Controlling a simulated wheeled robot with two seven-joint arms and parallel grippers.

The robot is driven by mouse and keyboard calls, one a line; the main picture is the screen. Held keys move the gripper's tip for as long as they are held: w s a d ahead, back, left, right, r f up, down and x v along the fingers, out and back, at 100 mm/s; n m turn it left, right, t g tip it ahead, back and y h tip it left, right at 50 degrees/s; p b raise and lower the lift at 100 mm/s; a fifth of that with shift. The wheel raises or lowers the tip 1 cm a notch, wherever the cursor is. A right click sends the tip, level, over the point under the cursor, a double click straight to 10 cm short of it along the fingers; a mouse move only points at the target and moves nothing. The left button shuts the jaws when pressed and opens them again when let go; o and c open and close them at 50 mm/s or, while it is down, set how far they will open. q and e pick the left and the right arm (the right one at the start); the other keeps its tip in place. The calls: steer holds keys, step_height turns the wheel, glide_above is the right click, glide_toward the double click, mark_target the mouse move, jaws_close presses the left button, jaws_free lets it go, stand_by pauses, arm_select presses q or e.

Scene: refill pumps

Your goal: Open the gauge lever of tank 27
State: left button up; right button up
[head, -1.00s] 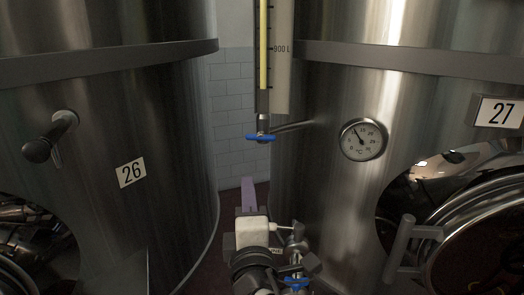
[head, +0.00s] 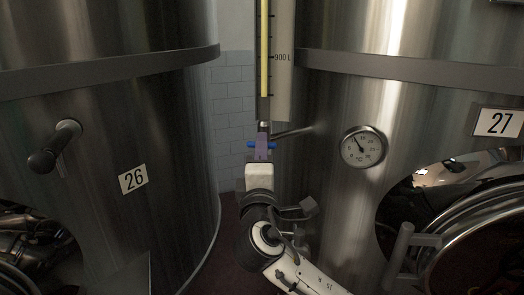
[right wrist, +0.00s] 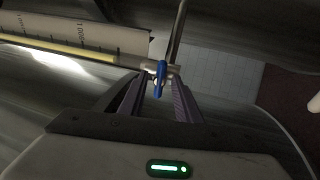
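The blue gauge lever (head: 251,145) sits at the foot of the sight gauge (head: 282,75), on a thin pipe (head: 293,132) running to tank 27 (head: 335,215). In the head view my right gripper (head: 262,147) points up at the lever and its purple fingers partly hide the lever's middle. In the right wrist view the lever (right wrist: 161,76) is between and just beyond the tips of my right gripper (right wrist: 158,82), whose fingers are spread apart. I cannot tell whether a finger touches it. My left gripper is out of view.
Tank 26 (head: 195,150) stands on the left, with a dark-handled tap (head: 48,157). A round thermometer (head: 363,147) is on tank 27, right of the lever. A hatch handle (head: 398,255) juts out at lower right. A narrow gap with tiled wall (head: 232,100) lies between the tanks.

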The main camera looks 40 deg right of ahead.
jaws_close()
steer(key=shift+r+n+g+y+p, duration=0.15)
steer(key=shift+n+g+y+p, duration=0.45)
steer(key=shift+n, duration=2.45)
steer(key=shift+r+n+g+y+p, duration=0.3)
steer(key=shift+n+p, duration=0.6)
steer(key=shift+n, duration=2.2)
steer(key=shift+n+g+y+p, duration=0.3)
steer(key=shift+n+y+p, duration=0.4)
steer(key=shift+n, duration=2.35)
